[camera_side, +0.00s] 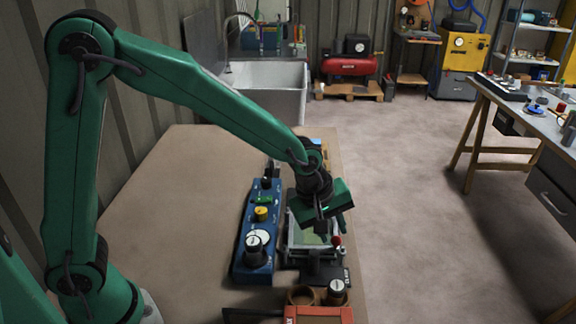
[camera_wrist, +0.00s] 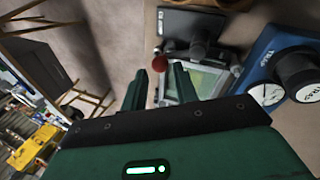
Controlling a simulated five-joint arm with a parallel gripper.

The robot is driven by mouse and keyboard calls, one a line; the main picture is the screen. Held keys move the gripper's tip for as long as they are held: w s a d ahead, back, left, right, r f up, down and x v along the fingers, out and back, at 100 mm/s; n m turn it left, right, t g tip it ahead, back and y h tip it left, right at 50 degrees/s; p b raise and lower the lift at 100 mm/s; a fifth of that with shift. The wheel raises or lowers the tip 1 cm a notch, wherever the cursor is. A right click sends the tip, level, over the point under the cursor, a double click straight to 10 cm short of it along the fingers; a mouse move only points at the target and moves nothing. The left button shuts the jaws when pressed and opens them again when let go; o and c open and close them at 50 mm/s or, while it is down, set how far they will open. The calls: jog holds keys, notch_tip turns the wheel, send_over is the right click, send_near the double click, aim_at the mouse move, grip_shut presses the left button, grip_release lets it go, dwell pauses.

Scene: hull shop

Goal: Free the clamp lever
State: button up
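The clamp lever ends in a red ball knob (camera_side: 336,240), beside the clear-topped frame on the bench. In the wrist view the red knob (camera_wrist: 158,60) shows just beyond my fingertips, between their lines. The dark clamp base (camera_side: 322,273) carries a partly readable label; it also shows in the wrist view (camera_wrist: 188,22). My gripper (camera_side: 325,232) is above the frame, close to the knob. In the wrist view my gripper (camera_wrist: 160,69) has its two fingers apart, with nothing held between them. Most of the lever arm is hidden or too small to make out.
A blue panel (camera_side: 238,262) with knobs and a dial stands left of the clamp. A greenish window frame (camera_wrist: 205,80) lies beneath my fingers. A red-orange box (camera_side: 318,315) and a round holder (camera_side: 300,296) are at the front. The left bench top (camera_side: 170,220) is clear.

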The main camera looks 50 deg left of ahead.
jog(key=shift+v, duration=2.5)
jog(key=shift+o, duration=1.4)
jog(key=g+y, duration=0.1)
jog(key=g, duration=0.2)
send_over(338, 237)
jog(key=shift+w+d+f, duration=0.1)
jog(key=shift+w+d, duration=0.1)
jog(key=shift+w, duration=0.15)
jog(key=shift+w+d+n+g+y, duration=0.25)
jog(key=shift+w+g+y, duration=0.3)
jog(key=shift+g, duration=0.6)
jog(key=shift+w+d+n+g+y, duration=0.3)
jog(key=shift+w+g, duration=0.35)
jog(key=shift+g, duration=0.5)
jog(key=shift+a, duration=0.1)
jog(key=shift+x, duration=3.85)
